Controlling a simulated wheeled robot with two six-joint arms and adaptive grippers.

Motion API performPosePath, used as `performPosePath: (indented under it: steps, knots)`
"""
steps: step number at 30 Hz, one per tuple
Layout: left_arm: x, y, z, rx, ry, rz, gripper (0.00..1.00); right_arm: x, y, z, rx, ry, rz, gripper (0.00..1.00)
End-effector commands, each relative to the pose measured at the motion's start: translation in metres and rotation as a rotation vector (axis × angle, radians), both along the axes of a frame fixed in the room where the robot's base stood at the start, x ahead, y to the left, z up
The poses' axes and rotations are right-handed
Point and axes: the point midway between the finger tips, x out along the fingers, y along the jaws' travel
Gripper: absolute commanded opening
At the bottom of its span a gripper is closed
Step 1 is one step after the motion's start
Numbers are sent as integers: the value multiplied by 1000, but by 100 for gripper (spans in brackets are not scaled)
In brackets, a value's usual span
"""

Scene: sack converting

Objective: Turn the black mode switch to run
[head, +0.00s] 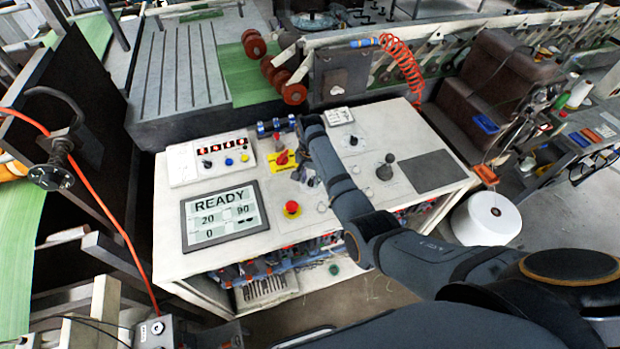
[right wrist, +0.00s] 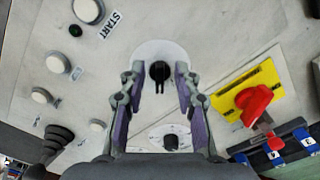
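The black mode switch (right wrist: 160,73) is a small black knob on a round white plate on the light control panel (head: 340,215). In the right wrist view it lies between the two fingertips of my right gripper (right wrist: 159,76). The fingers are open, one on each side, with a visible gap to the knob. In the head view my right gripper (head: 308,176) is over the middle of the panel, and the gripper and arm hide the switch. No mode label is readable at the switch. My left gripper is not in view.
A red rotary handle on a yellow plate (right wrist: 248,95) is close on the right in the wrist view, beside blue-tagged padlocks (right wrist: 275,150). A second dial (right wrist: 170,138) is just below the switch. A START button (right wrist: 88,10), a red mushroom button (head: 291,208) and a READY screen (head: 222,215) are nearby.

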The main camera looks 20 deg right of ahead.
Motion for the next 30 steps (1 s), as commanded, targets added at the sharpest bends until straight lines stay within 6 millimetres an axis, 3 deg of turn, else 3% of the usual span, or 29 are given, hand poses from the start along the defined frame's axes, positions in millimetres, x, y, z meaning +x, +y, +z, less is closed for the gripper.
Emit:
performPosePath:
  steps: [5, 12, 18, 30]
  knots:
    - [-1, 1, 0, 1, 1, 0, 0, 1, 0, 18, 0, -4, 0, 32]
    - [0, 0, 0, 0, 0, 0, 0, 2, 0, 77, 1, -5, 1, 32]
    - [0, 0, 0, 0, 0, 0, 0, 1, 0, 111, 1, -2, 1, 32]
    - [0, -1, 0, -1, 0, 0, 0, 0, 0, 120, 0, 0, 0, 32]
